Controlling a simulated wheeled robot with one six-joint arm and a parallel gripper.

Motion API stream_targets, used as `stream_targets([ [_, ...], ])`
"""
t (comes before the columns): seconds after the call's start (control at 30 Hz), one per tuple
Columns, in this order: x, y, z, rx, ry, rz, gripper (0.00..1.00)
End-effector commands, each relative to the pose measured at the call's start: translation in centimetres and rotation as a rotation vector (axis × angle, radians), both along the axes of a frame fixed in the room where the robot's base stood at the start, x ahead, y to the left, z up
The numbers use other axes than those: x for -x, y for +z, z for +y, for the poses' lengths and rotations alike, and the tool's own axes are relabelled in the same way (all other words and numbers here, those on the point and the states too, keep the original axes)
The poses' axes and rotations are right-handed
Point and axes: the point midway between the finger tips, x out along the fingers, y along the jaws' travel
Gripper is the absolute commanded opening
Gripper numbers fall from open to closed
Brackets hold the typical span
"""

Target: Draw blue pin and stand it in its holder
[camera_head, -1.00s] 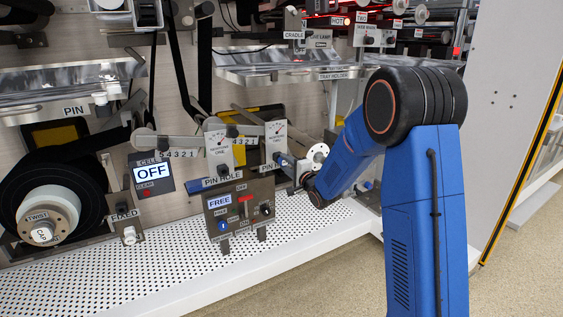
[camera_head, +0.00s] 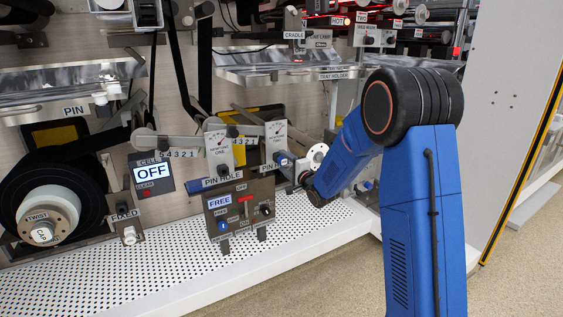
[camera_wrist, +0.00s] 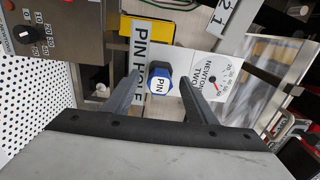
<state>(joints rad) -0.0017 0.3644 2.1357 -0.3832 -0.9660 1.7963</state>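The blue pin (camera_wrist: 159,84), with a white cap face reading PIN, is in the wrist view, beside a plate marked PIN HOLE (camera_wrist: 140,60). My gripper (camera_wrist: 160,76) is open, with one finger on each side of the pin and a visible gap to each. In the head view a blue piece (camera_head: 283,158) that looks like this pin sits below the Newton Two gauge. My gripper (camera_head: 302,178) is beside it at the lower end of my blue arm, its fingers hardly visible. I cannot tell which part is the pin's holder.
Newton Two gauge (camera_wrist: 211,80) stands close to the right finger. A control box (camera_head: 240,207) reading FREE is left of my gripper, above a perforated white shelf (camera_head: 310,225). A cell display (camera_head: 151,172) reads OFF. A tape roll (camera_head: 50,212) is at far left.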

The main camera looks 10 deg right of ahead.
Motion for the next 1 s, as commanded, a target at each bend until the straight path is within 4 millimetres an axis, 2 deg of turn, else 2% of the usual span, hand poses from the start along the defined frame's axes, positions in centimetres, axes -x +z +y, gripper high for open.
stream_targets([
  [0.27, 0.4, 0.0, -0.2, 0.0, -0.001, 0.0, 0.52],
  [1.0, 4.9, 0.0, -1.6, 0.0, 0.0, 0.0, 0.52],
])
